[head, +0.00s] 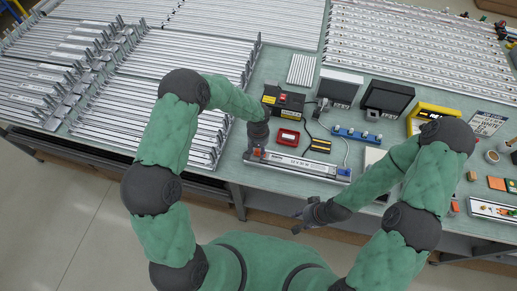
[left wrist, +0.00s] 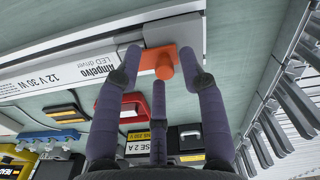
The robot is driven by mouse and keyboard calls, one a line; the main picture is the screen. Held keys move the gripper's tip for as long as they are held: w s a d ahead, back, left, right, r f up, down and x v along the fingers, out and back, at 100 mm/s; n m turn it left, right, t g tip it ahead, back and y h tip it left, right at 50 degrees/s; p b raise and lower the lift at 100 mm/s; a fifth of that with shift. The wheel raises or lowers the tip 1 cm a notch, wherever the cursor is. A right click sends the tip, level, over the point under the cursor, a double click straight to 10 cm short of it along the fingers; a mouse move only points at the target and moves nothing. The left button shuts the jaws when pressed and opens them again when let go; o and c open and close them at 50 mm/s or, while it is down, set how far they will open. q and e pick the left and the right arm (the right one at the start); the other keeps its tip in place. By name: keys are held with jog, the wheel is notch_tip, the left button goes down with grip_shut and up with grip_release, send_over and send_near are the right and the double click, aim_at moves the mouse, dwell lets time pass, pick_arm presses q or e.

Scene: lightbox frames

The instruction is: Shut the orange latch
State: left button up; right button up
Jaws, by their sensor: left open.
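The orange latch (left wrist: 164,62) sits at the end of a long silver and white LED driver bar (left wrist: 70,66) in the left wrist view. In the head view, the latch (head: 257,152) shows as a small orange spot at the left end of the bar (head: 300,163). My left gripper (left wrist: 160,60) is open, with its purple-grey fingers spread on either side of the latch. In the head view my left gripper (head: 257,140) is over the latch and partly covers it. My right gripper (head: 305,216) hangs in front of the table edge, away from the bar.
A red box (head: 288,137) and a black power unit (head: 283,102) stand behind the bar. A blue terminal strip (head: 357,135) and a yellow device (head: 432,117) lie to the right. Metal rails (head: 160,80) cover the table's left side.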

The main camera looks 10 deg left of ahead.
pick_arm(q)
notch_tip(320, 180, up, 12)
dwell(0.5)
jog(key=shift+d, duration=0.1)
jog(key=s+f+h, duration=0.1)
jog(key=s+f, duration=0.3)
jog(key=f, duration=0.1)
jog(key=s+d+f+h, duration=0.1)
jog(key=s+f, duration=0.3)
jog(key=s+f+h, duration=0.1)
jog(key=s+f, duration=0.3)
jog(key=f, duration=0.1)
jog(key=shift+s+d+f+g+h, duration=0.25)
jog(key=shift+f+g+h, duration=0.05)
jog(key=shift+g+h, duration=0.1)
jog(key=s+a+f, duration=0.1)
jog(key=s+f, duration=0.4)
jog(key=s, duration=0.7)
notch_tip(320, 180, down, 14)
jog(key=w+d+t+b, duration=0.1)
jog(key=w+b, duration=0.1)
jog(key=b, duration=1.3)
jog(key=shift+d+b, duration=0.2)
jog(key=shift+b, duration=0.2)
dwell(1.4)
